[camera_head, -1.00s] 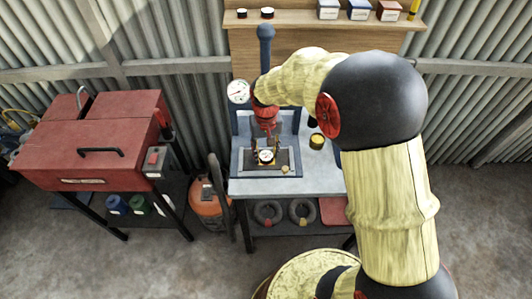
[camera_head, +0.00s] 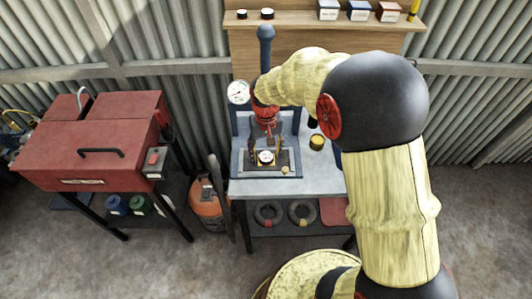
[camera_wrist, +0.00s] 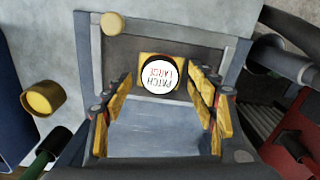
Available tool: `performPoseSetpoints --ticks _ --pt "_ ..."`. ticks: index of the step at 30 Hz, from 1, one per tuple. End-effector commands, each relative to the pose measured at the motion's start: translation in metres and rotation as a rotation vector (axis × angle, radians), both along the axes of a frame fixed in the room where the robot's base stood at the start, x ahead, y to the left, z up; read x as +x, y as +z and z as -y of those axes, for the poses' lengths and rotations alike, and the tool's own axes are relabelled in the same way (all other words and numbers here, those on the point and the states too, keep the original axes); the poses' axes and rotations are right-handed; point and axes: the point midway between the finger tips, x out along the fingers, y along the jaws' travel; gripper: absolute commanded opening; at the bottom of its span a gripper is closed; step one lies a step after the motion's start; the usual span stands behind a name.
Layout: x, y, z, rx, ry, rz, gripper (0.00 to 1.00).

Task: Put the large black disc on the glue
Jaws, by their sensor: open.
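The large black disc (camera_wrist: 160,77) has a white face reading "PATCH LARGE", upside down in the wrist view. Its black rim shows around the white face. It lies face up on a yellow square (camera_wrist: 146,57) on the press bed; I cannot tell whether this square is the glue. The disc also shows in the head view (camera_head: 266,157). My gripper (camera_wrist: 160,83) is open, its yellow-padded fingers apart to either side of the disc, with gaps between. In the head view my gripper (camera_head: 265,145) is just above the bed, under the red wrist.
A small tan round piece (camera_wrist: 113,23) lies at the bed's edge. A yellow-topped pot (camera_head: 317,142) stands on the bench (camera_head: 325,178) to the right. The blue press frame (camera_head: 239,123) surrounds the bed. A red cabinet (camera_head: 90,140) stands left.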

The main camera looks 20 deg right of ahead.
Motion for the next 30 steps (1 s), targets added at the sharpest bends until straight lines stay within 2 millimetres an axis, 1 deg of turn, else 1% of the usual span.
performPoseSetpoints --ticks 12,16,23,26,29,30 --pt "0.001 0.082 0.000 0.000 0.000 0.004 0.57" --pt "0.001 0.102 0.000 0.000 0.000 0.003 0.57" --pt "-0.001 0.121 0.000 0.000 0.001 0.008 0.57" --pt "-0.011 0.141 0.000 -0.001 0.008 0.039 0.57" --pt "-0.035 0.175 0.000 -0.001 0.021 0.103 0.57" --pt "-0.049 0.191 0.000 -0.002 0.029 0.136 0.57"
